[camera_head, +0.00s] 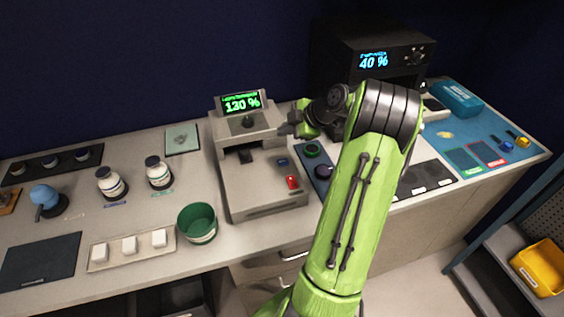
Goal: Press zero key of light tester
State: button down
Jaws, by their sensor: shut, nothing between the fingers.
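The light tester (262,200) is a grey bench device with a raised rear block. Its small green display (241,102) reads about 130 %. On its top face, at the right side, are a dark blue key (282,161) and a red key (292,182). Their labels are too small to read, so I cannot tell which is the zero key. My gripper (287,129) is shut and empty. It is at the tester's upper right, behind both keys and apart from them, with its tips pointing left. The wrist hides part of what lies behind.
A green cup (198,222) stands left of the tester, near a tray of white blocks (98,256) and two jars (158,173).

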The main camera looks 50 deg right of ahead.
aim_at(285, 163)
notch_tip(285, 163, down, 9)
jog(key=b, duration=0.5)
jog(key=shift+r+b, duration=0.15)
jog(key=shift+b, duration=0.25)
dwell(1.6)
jog(key=shift+f+b, duration=0.5)
jog(key=shift+b, duration=0.25)
jog(key=shift+f+b, duration=0.35)
jog(key=shift+b, duration=0.15)
jog(key=shift+r, duration=0.1)
dwell(0.4)
jog(key=shift+r+p, duration=0.4)
jog(key=shift+r, duration=0.35)
